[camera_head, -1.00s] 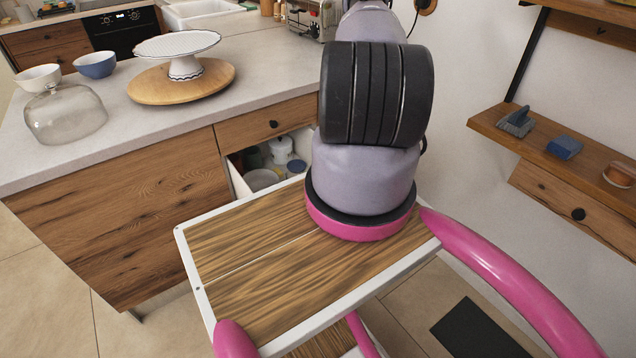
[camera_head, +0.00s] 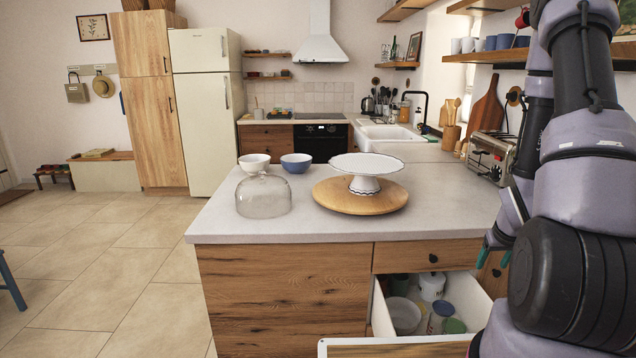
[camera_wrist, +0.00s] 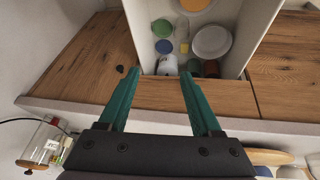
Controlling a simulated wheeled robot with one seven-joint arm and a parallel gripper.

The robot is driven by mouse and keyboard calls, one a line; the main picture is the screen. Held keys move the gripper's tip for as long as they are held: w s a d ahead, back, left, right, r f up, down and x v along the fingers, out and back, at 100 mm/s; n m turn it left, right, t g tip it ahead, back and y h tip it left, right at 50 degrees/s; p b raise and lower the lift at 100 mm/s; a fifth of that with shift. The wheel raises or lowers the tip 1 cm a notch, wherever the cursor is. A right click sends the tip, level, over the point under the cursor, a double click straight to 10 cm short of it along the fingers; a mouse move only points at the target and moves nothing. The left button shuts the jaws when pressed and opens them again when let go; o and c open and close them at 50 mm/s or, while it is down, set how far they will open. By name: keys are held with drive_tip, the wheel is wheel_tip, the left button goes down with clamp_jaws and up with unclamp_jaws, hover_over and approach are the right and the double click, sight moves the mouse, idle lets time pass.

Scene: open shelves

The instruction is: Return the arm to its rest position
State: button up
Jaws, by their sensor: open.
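My gripper (camera_wrist: 154,75) shows in the wrist view with its two green fingers spread apart and nothing between them. It points down past the counter edge toward the open drawer (camera_wrist: 252,30). In the head view my grey and black arm fills the right side, and the gripper's green fingertips (camera_head: 497,250) show partly at its left, near the counter's right edge. The rest of the gripper is mostly hidden by the arm.
The open drawer (camera_head: 380,316) holds several jars and dishes. On the counter (camera_head: 300,222) stand a glass dome (camera_head: 263,197), a white bowl (camera_head: 254,163), a blue bowl (camera_head: 296,162) and a cake stand (camera_head: 366,184) on a wooden board (camera_head: 335,199). A toaster (camera_head: 490,155) is beside my arm.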

drive_tip(key=a+r+m+t, duration=0.1)
drive_tip(key=a+r, duration=0.4)
drive_tip(key=r, duration=0.7)
drive_tip(key=a+r+m+t, duration=0.1)
drive_tip(key=a+r, duration=0.4)
drive_tip(key=r, duration=0.7)
drive_tip(key=s+a+r+y, duration=0.3)
drive_tip(key=s+a+r, duration=0.8)
drive_tip(key=s+r, duration=0.2)
drive_tip(key=shift+s+a+r+m+t+y, duration=0.15)
drive_tip(key=shift+s+r+m+t+y, duration=0.2)
drive_tip(key=shift+r, duration=0.6)
drive_tip(key=shift+w, duration=0.1)
drive_tip(key=shift+c, duration=1.3)
drive_tip(key=shift+a, duration=0.1)
